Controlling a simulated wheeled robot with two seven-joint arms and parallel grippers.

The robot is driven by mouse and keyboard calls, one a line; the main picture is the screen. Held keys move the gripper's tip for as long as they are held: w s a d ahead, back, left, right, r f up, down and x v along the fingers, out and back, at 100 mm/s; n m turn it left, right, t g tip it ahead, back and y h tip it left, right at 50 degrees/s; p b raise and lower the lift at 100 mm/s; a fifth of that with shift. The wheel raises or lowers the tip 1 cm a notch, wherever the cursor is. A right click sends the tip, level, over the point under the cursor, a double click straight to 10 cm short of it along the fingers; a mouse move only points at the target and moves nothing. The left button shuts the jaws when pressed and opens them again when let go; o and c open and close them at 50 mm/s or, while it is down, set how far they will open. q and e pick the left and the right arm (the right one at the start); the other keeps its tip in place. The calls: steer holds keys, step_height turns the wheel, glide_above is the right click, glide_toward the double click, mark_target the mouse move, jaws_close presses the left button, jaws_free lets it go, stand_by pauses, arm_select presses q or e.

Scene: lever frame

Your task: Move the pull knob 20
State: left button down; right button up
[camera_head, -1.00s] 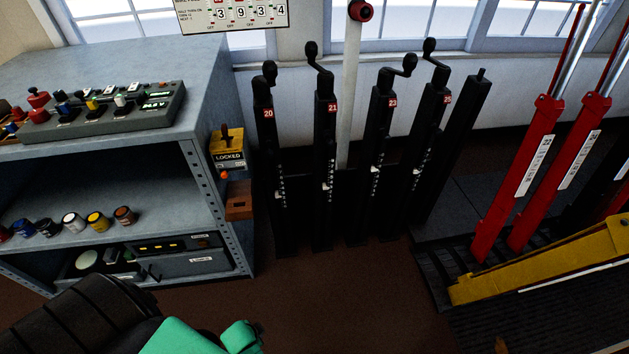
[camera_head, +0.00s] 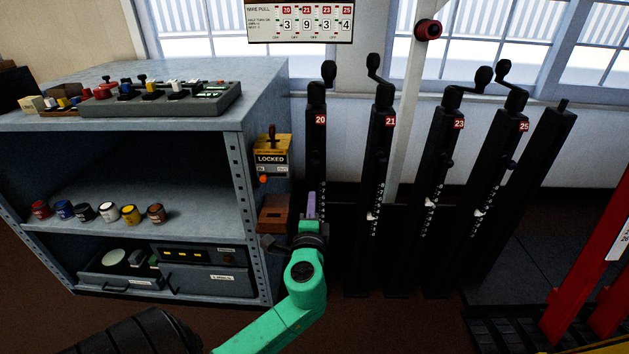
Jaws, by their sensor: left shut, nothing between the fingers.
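The black post labelled 20 (camera_head: 316,150) stands just right of the grey cabinet, with a crank handle (camera_head: 328,72) on top. Its lower part, where the other posts show a scale, is hidden behind my gripper. I cannot make out a separate pull knob on post 20. My left gripper (camera_head: 311,204) is in front of the lower half of this post, pointing up and away, with a pale purple fingertip showing. It is shut and holds nothing. I cannot tell whether it touches the post. My right gripper is not in view.
Posts 21 (camera_head: 377,180), 23 (camera_head: 436,185) and 25 (camera_head: 497,185) stand to the right. A yellow LOCKED box (camera_head: 271,157) and a brown box (camera_head: 274,214) sit on the cabinet (camera_head: 241,180) side, close left of my gripper. Red levers (camera_head: 585,270) stand far right.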

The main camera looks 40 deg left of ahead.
mark_target(315, 166)
arm_select(q)
steer(key=x, duration=1.2)
steer(key=shift+a, duration=0.1)
steer(key=shift+w+a, duration=0.35)
steer(key=shift+w, duration=0.1)
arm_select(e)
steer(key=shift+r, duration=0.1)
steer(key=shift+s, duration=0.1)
